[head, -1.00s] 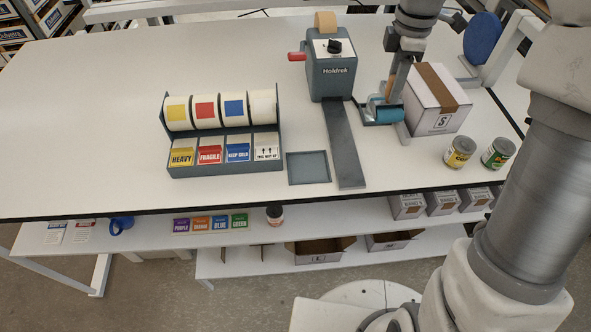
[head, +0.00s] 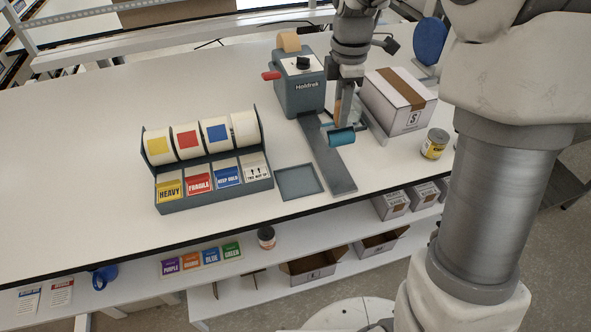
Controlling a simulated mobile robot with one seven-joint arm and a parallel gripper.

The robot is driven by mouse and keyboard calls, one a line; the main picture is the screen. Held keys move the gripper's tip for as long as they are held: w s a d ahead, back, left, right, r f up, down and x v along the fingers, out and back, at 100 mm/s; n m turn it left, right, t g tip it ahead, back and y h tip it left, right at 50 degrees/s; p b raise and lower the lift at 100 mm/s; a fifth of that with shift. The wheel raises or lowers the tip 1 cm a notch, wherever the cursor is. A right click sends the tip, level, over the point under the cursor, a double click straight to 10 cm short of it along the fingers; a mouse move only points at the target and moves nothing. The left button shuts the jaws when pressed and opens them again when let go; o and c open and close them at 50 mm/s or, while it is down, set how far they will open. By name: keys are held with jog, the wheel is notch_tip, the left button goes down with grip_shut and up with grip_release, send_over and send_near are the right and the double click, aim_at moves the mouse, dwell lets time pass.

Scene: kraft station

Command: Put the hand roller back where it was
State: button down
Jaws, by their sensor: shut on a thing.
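The hand roller has a blue cylinder (head: 341,136) and an orange-brown handle. My gripper (head: 344,98) points down and is shut on its handle. The roller shows beside and partly over the dark metal strip (head: 336,176), which runs forward from the grey Holdrek dispenser (head: 299,88). A small dark holder beside the strip is mostly hidden by the roller and gripper. I cannot tell whether the roller touches it or hangs above it.
A white box with brown tape (head: 408,118) stands close right of the roller. A yellow can (head: 434,143) is nearer the edge. A label rack (head: 215,192) and a shallow empty tray (head: 299,181) lie left. The table's far left is clear.

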jog(key=shift+s+a+f, duration=0.75)
jog(key=shift+a+f, duration=0.75)
jog(key=shift+f, duration=0.15)
jog(key=shift+s+a+f, duration=0.7)
jog(key=shift+a+f, duration=0.75)
jog(key=shift+f, duration=0.2)
jog(key=shift+s+a+f, duration=0.75)
jog(key=shift+a+f, duration=0.75)
jog(key=shift+f, duration=0.15)
jog(key=shift+f, duration=0.2)
jog(key=c, duration=0.6)
grip_release()
jog(key=shift+o, duration=0.2)
jog(key=shift+r, duration=0.1)
